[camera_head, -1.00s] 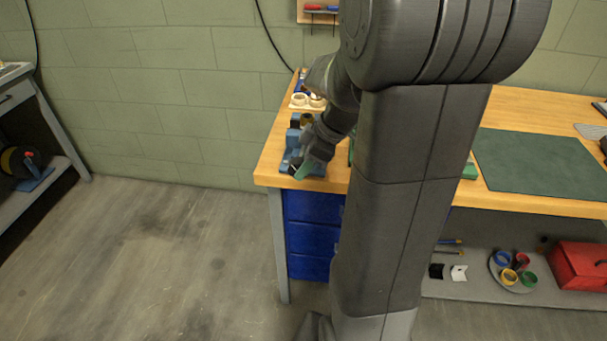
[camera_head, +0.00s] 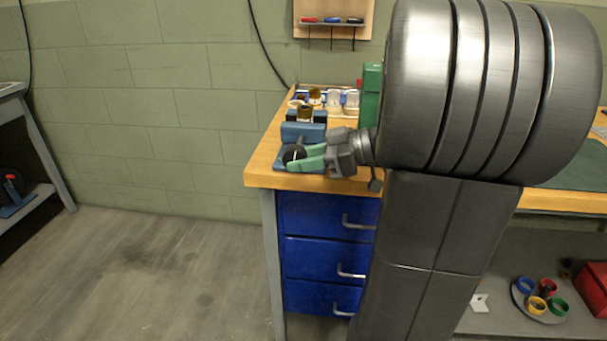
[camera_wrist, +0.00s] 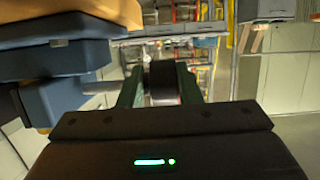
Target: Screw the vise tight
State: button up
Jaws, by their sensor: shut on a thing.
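The blue vise (camera_head: 303,132) stands on the left front corner of the wooden workbench. A dark cylinder with a brass-coloured top (camera_head: 306,113) shows at its jaws; I cannot tell how firmly it is clamped. The vise's dark round knob (camera_head: 294,154) faces the front. My gripper (camera_head: 298,157), with green fingers, reaches in from the right and is shut on the knob. In the wrist view the knob (camera_wrist: 163,84) sits between the two fingers, and the vise's blue body (camera_wrist: 66,68) is at the left, with a bar running toward the knob.
The wooden bench top (camera_head: 262,171) ends close beside the vise. Several small pots and rings (camera_head: 335,98) stand behind it, and a green object (camera_head: 371,97) is to the right. Blue drawers (camera_head: 325,250) are below. The floor at the left is clear.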

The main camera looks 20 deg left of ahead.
jog(key=shift+s+f+g+y+b, duration=0.3)
jog(key=shift+y+b, duration=0.2)
jog(key=shift+b, duration=0.1)
jog(key=o, duration=0.8)
jog(key=shift+s+d+r, duration=0.1)
jog(key=shift+r, duration=0.1)
jog(key=shift+w+d+r, duration=0.1)
jog(key=shift+w+d, duration=0.1)
jog(key=p+v, duration=0.2)
jog(key=v, duration=1.1)
jog(key=shift+d, duration=0.2)
